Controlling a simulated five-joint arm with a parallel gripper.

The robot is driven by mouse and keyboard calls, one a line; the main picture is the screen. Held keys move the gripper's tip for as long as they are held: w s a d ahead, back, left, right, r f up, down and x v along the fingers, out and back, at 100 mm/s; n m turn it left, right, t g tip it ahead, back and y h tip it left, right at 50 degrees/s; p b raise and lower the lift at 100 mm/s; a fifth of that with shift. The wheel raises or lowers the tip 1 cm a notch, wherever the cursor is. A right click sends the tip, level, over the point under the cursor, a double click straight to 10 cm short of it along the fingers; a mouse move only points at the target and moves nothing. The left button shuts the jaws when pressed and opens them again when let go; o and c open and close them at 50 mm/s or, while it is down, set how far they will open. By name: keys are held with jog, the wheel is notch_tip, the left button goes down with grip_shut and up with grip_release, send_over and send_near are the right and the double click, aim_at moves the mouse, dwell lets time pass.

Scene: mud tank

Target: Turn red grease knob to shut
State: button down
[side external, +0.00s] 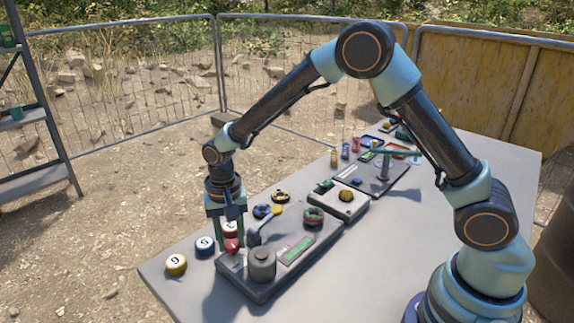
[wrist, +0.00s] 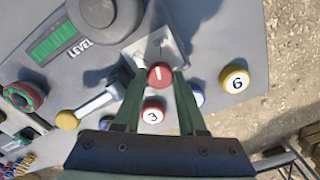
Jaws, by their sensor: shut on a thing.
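The red grease knob (wrist: 160,76) sits on a pale plate of the grey panel and has a white mark on its top. In the side view the red knob (side external: 232,246) is at the panel's near left end. My gripper (wrist: 159,77) points down over it with one green finger on each side, shut on the knob. In the side view my gripper (side external: 230,242) partly hides the knob and the balls behind it. The grey panel (side external: 240,277) lies on the table and carries a green level display (side external: 296,250).
A grey cylinder (side external: 262,264) and a lever (side external: 262,229) stand close to the knob. A red-and-green handwheel (side external: 313,215) is farther back. Yellow (side external: 176,264) and blue (side external: 204,245) numbered balls lie left of the panel, and a red ball (wrist: 153,111) lies near my fingers.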

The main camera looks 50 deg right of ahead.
aim_at(232, 243)
jog(key=n, duration=0.4)
jog(key=shift+n, duration=0.3)
jog(key=shift+r+n, duration=0.1)
jog(key=shift+n, duration=2.1)
jog(key=shift+c, duration=2.4)
grip_release()
notch_tip(232, 243, up, 12)
